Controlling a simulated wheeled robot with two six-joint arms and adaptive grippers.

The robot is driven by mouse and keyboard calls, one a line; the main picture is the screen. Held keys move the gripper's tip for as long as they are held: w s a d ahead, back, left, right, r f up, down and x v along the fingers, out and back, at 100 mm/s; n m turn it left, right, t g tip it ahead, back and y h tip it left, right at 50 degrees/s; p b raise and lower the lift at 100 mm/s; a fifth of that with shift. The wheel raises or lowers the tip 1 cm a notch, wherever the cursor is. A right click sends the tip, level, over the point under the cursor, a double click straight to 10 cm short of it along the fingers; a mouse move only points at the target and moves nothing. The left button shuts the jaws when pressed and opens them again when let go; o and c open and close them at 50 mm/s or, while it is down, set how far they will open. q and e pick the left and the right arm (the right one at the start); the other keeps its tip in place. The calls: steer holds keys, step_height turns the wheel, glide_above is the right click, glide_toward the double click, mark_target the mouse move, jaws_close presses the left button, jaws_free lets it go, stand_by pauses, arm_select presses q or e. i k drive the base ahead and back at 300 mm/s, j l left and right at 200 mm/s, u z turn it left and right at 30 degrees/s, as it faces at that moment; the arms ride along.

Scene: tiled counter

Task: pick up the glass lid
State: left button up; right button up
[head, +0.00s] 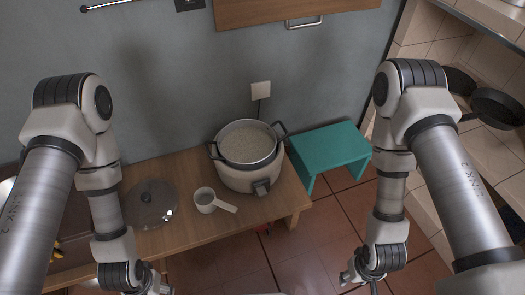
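The glass lid (163,207) lies flat on the wooden table, a clear disc with a dark knob (147,196) on top. My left arm passes in front of its left edge. My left gripper (160,288) is at the bottom edge of the head view, nearer to me than the lid and apart from it, partly cut off by the frame. My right gripper (352,277) is at the bottom right over the tiled floor, far from the lid. Its fingers are small and partly cut off. I see nothing held in either gripper.
A white cooker (237,180) with a pot full of grains (247,143) stands on the wooden table (195,238). A white cup with a handle (205,200) sits between lid and cooker. A teal stool (330,147) is to the right. Dark pans (497,106) lie on the right shelf.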

mark_target(150, 203)
steer(key=i+j+u, duration=0.2)
steer(key=u, duration=0.85)
steer(key=z, duration=1.15)
steer(key=i+j+u, duration=0.15)
steer(key=i+j, duration=0.15)
steer(key=j, duration=0.1)
